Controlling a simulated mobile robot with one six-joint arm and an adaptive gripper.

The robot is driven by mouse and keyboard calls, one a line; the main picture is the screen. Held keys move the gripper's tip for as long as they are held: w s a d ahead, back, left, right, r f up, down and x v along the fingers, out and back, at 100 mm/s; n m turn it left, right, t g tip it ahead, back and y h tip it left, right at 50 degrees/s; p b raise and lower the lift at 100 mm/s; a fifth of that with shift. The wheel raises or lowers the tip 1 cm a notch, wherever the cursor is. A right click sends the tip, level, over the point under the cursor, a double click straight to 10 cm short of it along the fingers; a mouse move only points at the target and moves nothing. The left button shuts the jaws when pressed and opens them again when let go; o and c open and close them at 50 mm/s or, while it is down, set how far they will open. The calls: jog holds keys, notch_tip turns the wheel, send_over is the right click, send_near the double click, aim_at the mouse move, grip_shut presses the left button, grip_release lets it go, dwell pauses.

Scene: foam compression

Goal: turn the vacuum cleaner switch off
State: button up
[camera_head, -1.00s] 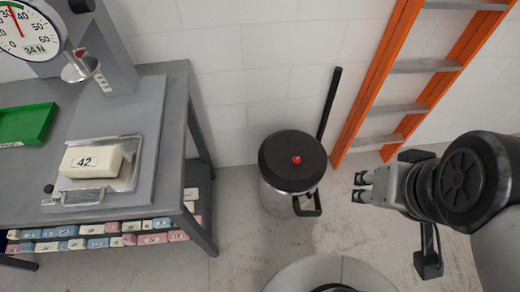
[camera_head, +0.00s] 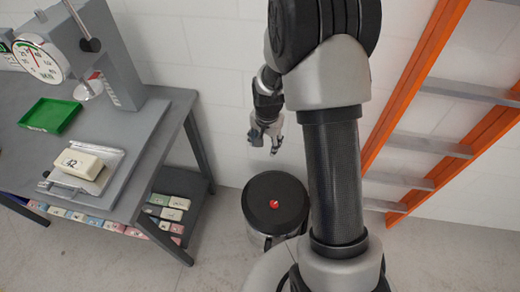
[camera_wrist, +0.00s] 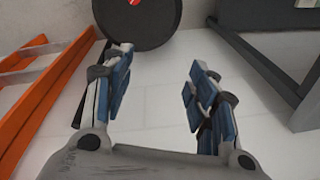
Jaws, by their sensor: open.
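The vacuum cleaner (camera_head: 258,190) is a canister with a black round lid and a red switch (camera_head: 274,204) on top. It stands on the floor by the wall. My gripper (camera_head: 265,147) is open and empty, above and behind the lid in the head view. In the wrist view my open gripper (camera_wrist: 153,75) has its fingers apart with the white wall between them. The black lid (camera_wrist: 140,18) is at the top of that view, beyond the fingertips, with a bit of the red switch (camera_wrist: 134,2) at the edge. My gripper appears apart from the lid.
A grey table (camera_head: 100,205) stands at left with a force gauge (camera_head: 40,62), a green tray (camera_head: 50,115) and a foam block (camera_head: 78,164). Several foam blocks lie on its lower shelf. An orange ladder (camera_head: 420,75) leans at right. Clear floor lies in front.

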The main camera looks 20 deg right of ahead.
notch_tip(320, 180, down, 13)
jog(key=s+d+m+g+p, duration=0.1)
jog(key=d+m+p, duration=0.1)
jog(key=m+p, duration=0.2)
jog(key=m, duration=0.1)
send_over(274, 204)
notch_tip(274, 204, down, 10)
jog(key=shift+g, duration=0.3)
notch_tip(274, 204, down, 17)
jog(key=b, duration=0.4)
jog(key=shift+r, duration=0.1)
jog(key=shift+c, duration=0.3)
jog(key=shift+s, duration=0.1)
jog(key=c, duration=1)
